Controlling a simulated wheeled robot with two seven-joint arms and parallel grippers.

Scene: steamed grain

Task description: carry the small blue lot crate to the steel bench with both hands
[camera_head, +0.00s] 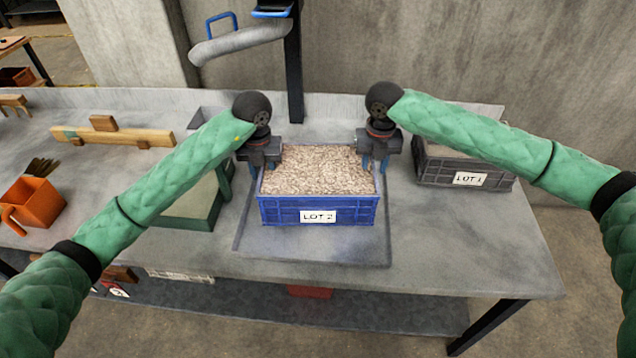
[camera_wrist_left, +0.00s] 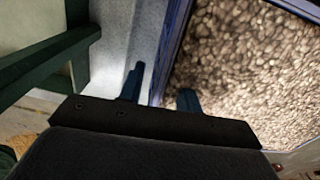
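The small blue crate (camera_head: 350,212), labelled LOT 2 and filled with pale grain (camera_head: 318,170), stands level on a grey plate (camera_head: 310,246) on the grey bench (camera_head: 480,235). My left gripper (camera_head: 264,168) is over its left wall. In the left wrist view, that gripper's two blue fingers (camera_wrist_left: 160,90) are apart, one outside the crate's wall (camera_wrist_left: 172,45) and one on the grain side; both look clear of the wall. My right gripper (camera_head: 375,164) is at the right wall with its two fingers apart. Whether its fingers touch the wall cannot be told.
A dark grey crate labelled LOT 1 (camera_head: 470,180) stands close to the right of my right gripper. A green-framed tray (camera_head: 190,222) lies left of the blue crate, under my left arm. An orange bin (camera_head: 36,204) and a wooden beam (camera_head: 115,136) are further left. A pipe (camera_head: 238,42) hangs behind.

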